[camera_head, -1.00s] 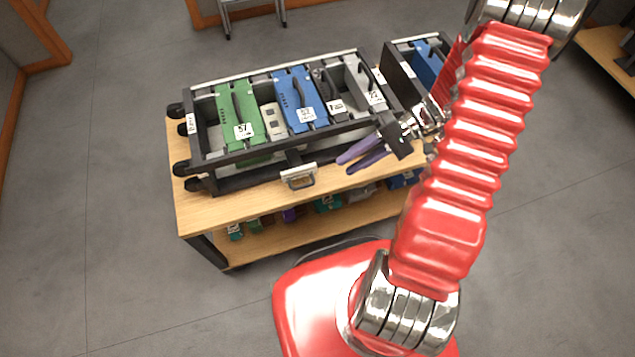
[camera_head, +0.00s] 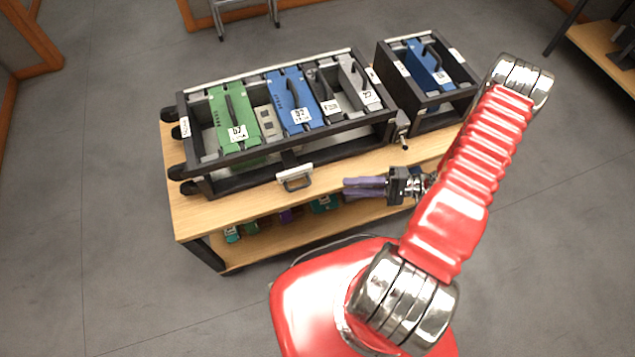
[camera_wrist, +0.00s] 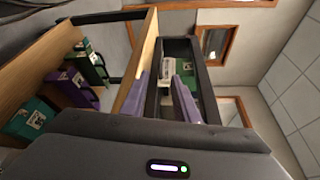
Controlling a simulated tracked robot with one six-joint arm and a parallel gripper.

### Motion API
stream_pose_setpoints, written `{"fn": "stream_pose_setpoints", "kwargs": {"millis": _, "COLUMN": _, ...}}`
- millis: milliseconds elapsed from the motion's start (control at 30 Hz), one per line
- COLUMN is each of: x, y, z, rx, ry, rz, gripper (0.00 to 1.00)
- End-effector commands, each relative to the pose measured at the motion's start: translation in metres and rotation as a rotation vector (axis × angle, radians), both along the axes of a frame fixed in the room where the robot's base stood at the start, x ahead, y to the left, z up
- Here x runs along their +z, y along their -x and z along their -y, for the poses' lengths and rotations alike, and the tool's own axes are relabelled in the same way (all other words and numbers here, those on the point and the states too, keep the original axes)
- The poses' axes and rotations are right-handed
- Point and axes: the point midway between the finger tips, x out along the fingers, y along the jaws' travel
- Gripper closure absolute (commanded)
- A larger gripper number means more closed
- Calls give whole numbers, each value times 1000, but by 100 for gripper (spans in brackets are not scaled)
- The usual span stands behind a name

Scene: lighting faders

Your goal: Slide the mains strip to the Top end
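A dark rack frame (camera_head: 285,158) lies on a wooden cart and holds slot modules: a green one (camera_head: 222,110), a blue one (camera_head: 285,92) and grey ones (camera_head: 358,82). Tags on them are too small to read surely, and I cannot tell which part is the mains strip. My gripper (camera_head: 347,188) has purple fingers pointing left, in front of the cart edge and to the right of the handle. In the wrist view its fingers (camera_wrist: 163,100) are apart and empty, with the handle (camera_wrist: 167,73) beyond them.
A smaller dark frame (camera_head: 410,95) with a blue module stands right of the rack. The cart's lower shelf (camera_head: 262,246) carries several coloured boxes. The cart top's front edge (camera_head: 225,222) is bare. Floor around the cart is clear.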

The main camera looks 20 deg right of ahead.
Motion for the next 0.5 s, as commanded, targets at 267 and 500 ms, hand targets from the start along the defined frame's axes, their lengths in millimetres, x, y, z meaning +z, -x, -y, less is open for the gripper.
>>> {"fn": "stream_pose_setpoints", "kwargs": {"millis": 267, "x": 0, "y": 0, "z": -1, "rx": 1, "ry": 1, "rz": 0, "gripper": 72}}
{"fn": "stream_pose_setpoints", "kwargs": {"millis": 500, "x": 0, "y": -5, "z": -13, "rx": 4, "ry": -2, "rz": -2, "gripper": 72}}
